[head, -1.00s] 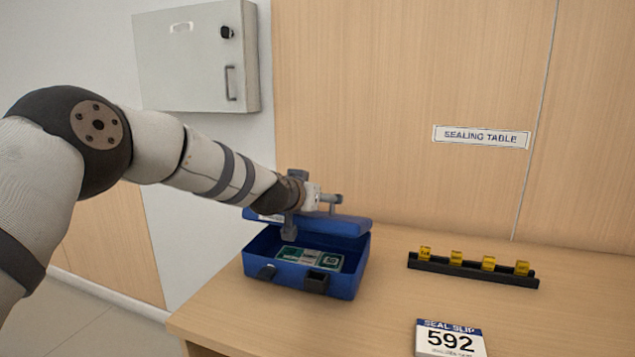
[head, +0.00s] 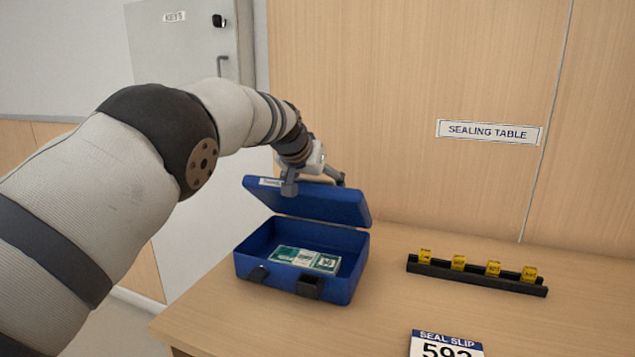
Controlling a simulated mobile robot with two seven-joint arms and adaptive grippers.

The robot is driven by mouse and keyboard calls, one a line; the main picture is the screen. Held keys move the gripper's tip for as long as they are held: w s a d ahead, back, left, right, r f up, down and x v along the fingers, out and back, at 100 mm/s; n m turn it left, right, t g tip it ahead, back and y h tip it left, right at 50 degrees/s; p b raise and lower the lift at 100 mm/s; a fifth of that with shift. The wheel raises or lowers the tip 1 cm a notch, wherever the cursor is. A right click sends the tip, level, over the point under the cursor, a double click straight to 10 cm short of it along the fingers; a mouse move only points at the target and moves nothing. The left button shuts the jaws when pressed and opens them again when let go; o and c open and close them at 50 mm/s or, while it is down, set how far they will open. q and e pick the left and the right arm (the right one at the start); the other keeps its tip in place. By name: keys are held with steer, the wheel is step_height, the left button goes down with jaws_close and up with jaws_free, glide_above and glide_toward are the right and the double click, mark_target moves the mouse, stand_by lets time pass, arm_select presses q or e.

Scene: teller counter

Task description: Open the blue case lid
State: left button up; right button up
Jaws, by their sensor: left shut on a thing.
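The blue case (head: 325,286) stands on the wooden table near its left end. Its lid (head: 315,200) is raised and tilted back on the rear edge, so the inside shows. A green and white banded bundle (head: 305,258) lies on the case floor. My left gripper (head: 305,186) is at the upper edge of the lid, shut on it. Part of the gripper's grip is hidden behind the lid. My right gripper is not in view.
A black rack (head: 475,276) with several yellow tags stands to the right of the case. A seal slip sign (head: 446,345) is at the front. A grey key cabinet (head: 185,65) hangs on the wall behind my left arm. The table between case and rack is clear.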

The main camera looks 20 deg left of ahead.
arm_select(q)
steer(key=shift+s+a+f, duration=0.1)
steer(key=shift+a+f, duration=0.1)
steer(key=shift+f, duration=0.05)
steer(key=o, duration=1.5)
steer(key=shift+c, duration=0.2)
steer(key=shift+r, duration=0.15)
steer(key=shift+s+r, duration=0.15)
steer(key=shift+r, duration=0.05)
step_height(320, 180, up, 8)
glide_above(313, 194)
steer(key=w+a, duration=0.2)
steer(key=a, duration=0.2)
steer(key=shift+s+d+f, duration=0.1)
